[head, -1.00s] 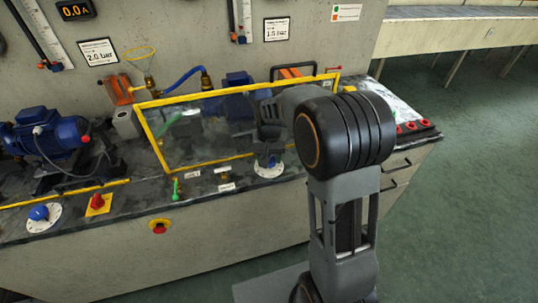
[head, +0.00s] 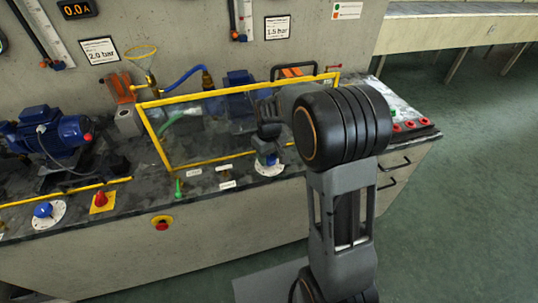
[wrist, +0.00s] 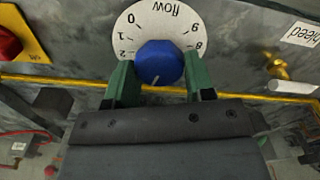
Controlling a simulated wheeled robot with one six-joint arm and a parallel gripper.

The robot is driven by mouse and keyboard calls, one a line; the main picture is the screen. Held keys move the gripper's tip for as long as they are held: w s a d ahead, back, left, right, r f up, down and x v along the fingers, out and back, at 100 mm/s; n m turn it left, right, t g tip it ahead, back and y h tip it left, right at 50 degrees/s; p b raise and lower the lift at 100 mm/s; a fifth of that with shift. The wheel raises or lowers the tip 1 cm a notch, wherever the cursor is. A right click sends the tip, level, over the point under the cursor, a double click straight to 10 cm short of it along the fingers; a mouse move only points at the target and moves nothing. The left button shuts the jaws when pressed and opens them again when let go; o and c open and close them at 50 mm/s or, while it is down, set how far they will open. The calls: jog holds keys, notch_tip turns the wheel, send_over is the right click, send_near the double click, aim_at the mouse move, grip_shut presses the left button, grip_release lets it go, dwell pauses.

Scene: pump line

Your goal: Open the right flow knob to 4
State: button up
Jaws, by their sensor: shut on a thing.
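The right flow knob is a blue knob (wrist: 160,62) on a white numbered dial (wrist: 165,18) marked "flow". In the wrist view my gripper (wrist: 159,78) has its green fingers on either side of the knob and is shut on it. A pale mark on the knob points down and slightly left in that view. The numbers 0, 1, 2, 8 and 9 show; the lower part of the scale is hidden by the gripper. In the head view the dial (head: 269,170) sits at the bench's front edge, under my gripper (head: 267,157).
A yellow-framed guard (head: 205,160) stands close behind the dial. A brass bleed valve (wrist: 282,72) and a red knob on a yellow plate (wrist: 12,42) flank the dial. Another blue knob (head: 43,210) is at the far left. The floor (head: 460,150) at right is clear.

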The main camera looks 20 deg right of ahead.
aim_at(270, 160)
dwell(0.4)
jog(key=o, duration=0.9)
notch_tip(270, 160, up, 14)
jog(key=shift+f+p, duration=0.1)
jog(key=shift+p, duration=0.6)
jog(key=shift+s+r+m+t+p, duration=0.65)
jog(key=shift+s+p, duration=0.45)
jog(key=shift+s, duration=1.9)
jog(key=shift+s+r+m+t+p, duration=0.55)
jog(key=shift+s+r+p, duration=0.4)
jog(key=shift+s, duration=2)
jog(key=shift+s+r+m+t+p, duration=0.6)
jog(key=shift+s+p, duration=0.65)
jog(key=shift+s, duration=1.75)
